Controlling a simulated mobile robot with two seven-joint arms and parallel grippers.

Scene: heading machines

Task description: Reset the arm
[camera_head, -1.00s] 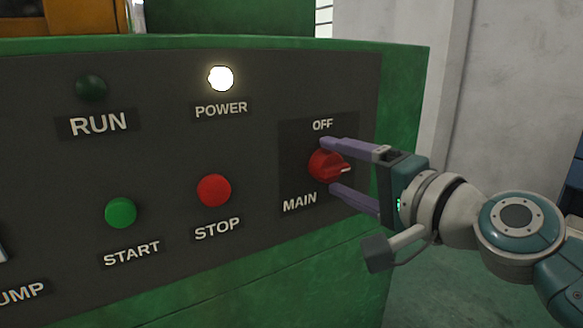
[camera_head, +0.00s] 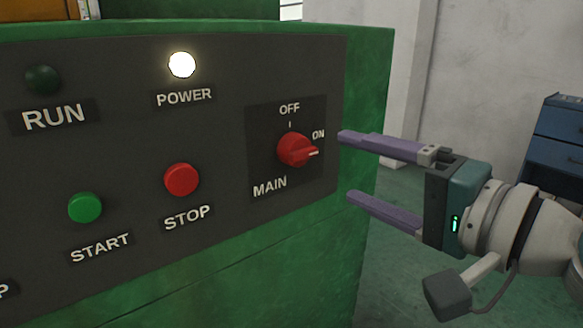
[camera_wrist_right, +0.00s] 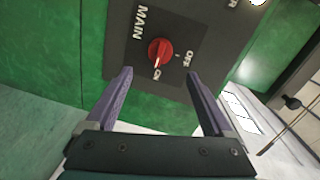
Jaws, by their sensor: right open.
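My right gripper (camera_head: 345,165) is open and empty, with its purple fingers pointing left toward the control panel. It is clear of the red MAIN switch (camera_head: 296,150), with a gap between the fingertips and the knob. The knob's white mark points to ON. In the right wrist view, the MAIN switch (camera_wrist_right: 160,52) lies ahead, between and beyond the two fingers (camera_wrist_right: 160,83), and nothing is between them. My left gripper does not show in either view.
The dark panel (camera_head: 215,120) on the green machine (camera_head: 371,95) carries a lit POWER lamp (camera_head: 182,65), an unlit RUN lamp (camera_head: 43,79), a red STOP button (camera_head: 181,180) and a green START button (camera_head: 85,208). A blue cabinet (camera_head: 560,135) stands at right. Floor right of the machine looks clear.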

